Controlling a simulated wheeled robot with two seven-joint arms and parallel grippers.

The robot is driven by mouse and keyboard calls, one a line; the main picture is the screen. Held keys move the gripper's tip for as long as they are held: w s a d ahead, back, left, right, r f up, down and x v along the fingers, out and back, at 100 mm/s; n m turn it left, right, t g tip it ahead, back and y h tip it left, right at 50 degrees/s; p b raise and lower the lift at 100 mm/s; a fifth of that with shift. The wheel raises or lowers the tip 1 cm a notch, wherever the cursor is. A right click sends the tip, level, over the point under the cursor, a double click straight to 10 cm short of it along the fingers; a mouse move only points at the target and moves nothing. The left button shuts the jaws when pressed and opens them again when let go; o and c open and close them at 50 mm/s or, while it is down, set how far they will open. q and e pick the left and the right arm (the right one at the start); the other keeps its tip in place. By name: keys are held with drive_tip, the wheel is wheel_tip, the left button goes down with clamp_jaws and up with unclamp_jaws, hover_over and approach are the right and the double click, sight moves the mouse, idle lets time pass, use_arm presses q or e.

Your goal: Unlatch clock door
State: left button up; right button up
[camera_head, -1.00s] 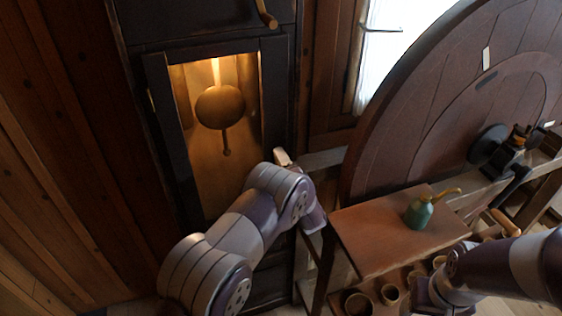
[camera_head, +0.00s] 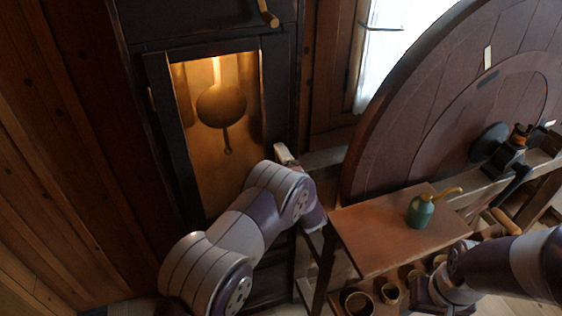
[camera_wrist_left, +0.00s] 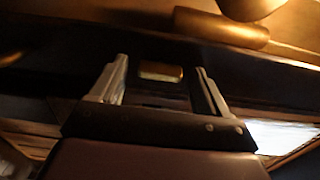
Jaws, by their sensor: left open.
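The clock door (camera_head: 275,100) is a dark frame around a lit glass pane, and it looks closed. Behind the pane hangs a round brass pendulum (camera_head: 221,104). My left gripper (camera_head: 284,154) is at the right stile of the door, at about mid-height, partly hidden by my own wrist. In the left wrist view my left gripper (camera_wrist_left: 162,82) is open, with its two fingers apart. A small brass piece, seemingly the latch (camera_wrist_left: 161,72), shows between the fingertips against the dark frame. I cannot tell whether the fingers touch it. My right gripper's fingers are not seen.
A brown stand (camera_head: 375,235) with a green oil can (camera_head: 420,211) on top and several small pots (camera_head: 358,302) below is right of my left arm. A large wooden wheel (camera_head: 400,130) stands behind it. A plank wall (camera_head: 65,160) is at left.

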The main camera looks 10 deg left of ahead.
use_arm(q)
drive_tip(key=b+v, duration=0.3)
drive_tip(key=v, duration=0.9)
drive_tip(key=shift+s+d, duration=0.15)
drive_tip(key=shift+s, duration=0.05)
drive_tip(key=s+a+n+g+h, duration=0.2)
drive_tip(key=s+n+g+h, duration=0.1)
drive_tip(key=s, duration=0.5)
drive_tip(key=s+a+n+g+h, duration=0.2)
drive_tip(key=s+n+g+h, duration=0.1)
drive_tip(key=s+g, duration=0.3)
drive_tip(key=s+a+f+n+g+h, duration=0.1)
drive_tip(key=s+a+n+g+h, duration=0.2)
drive_tip(key=s, duration=0.8)
drive_tip(key=shift+n+g+h, duration=0.5)
drive_tip(key=shift+n+g, duration=0.3)
drive_tip(key=shift+n, duration=0.3)
